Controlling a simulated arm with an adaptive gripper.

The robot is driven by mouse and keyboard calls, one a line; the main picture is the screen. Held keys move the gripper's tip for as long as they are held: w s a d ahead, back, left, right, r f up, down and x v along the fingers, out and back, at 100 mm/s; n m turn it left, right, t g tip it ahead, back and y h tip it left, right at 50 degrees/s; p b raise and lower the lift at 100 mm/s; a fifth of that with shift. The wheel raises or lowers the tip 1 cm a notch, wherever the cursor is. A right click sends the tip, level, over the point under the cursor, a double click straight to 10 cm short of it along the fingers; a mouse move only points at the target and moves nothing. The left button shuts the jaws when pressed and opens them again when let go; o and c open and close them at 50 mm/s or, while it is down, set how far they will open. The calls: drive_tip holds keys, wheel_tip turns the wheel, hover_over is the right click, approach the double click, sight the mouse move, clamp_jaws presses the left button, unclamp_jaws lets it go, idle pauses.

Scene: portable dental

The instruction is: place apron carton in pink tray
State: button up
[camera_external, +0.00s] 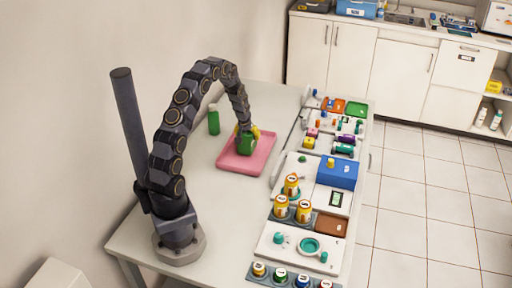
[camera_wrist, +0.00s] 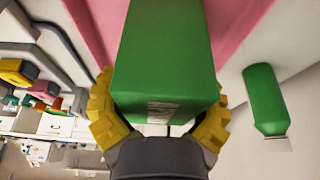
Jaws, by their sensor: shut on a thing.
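The apron carton is a green box (camera_external: 246,145) at the pink tray, and it fills the middle of the wrist view (camera_wrist: 166,60). My gripper (camera_external: 248,132) has yellow fingers and is shut on the carton, one finger on each side in the wrist view (camera_wrist: 160,110). The pink tray (camera_external: 233,164) lies flat on the table, with the carton over its inside area. Part of the tray shows behind the carton in the wrist view (camera_wrist: 236,20). I cannot tell whether the carton's underside touches the tray floor.
A green bottle (camera_external: 214,120) stands left of the tray and shows right of the carton in the wrist view (camera_wrist: 264,98). To the right are a blue box (camera_external: 338,173), several orange-labelled jars (camera_external: 291,185) and a white tray (camera_external: 300,246). The table (camera_external: 190,205) is clear in front of the pink tray.

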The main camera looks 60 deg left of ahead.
drive_tip(key=shift+f, duration=0.55)
drive_tip(key=shift+f, duration=0.15)
drive_tip(key=o, duration=1.2)
drive_tip(key=v, duration=1.2)
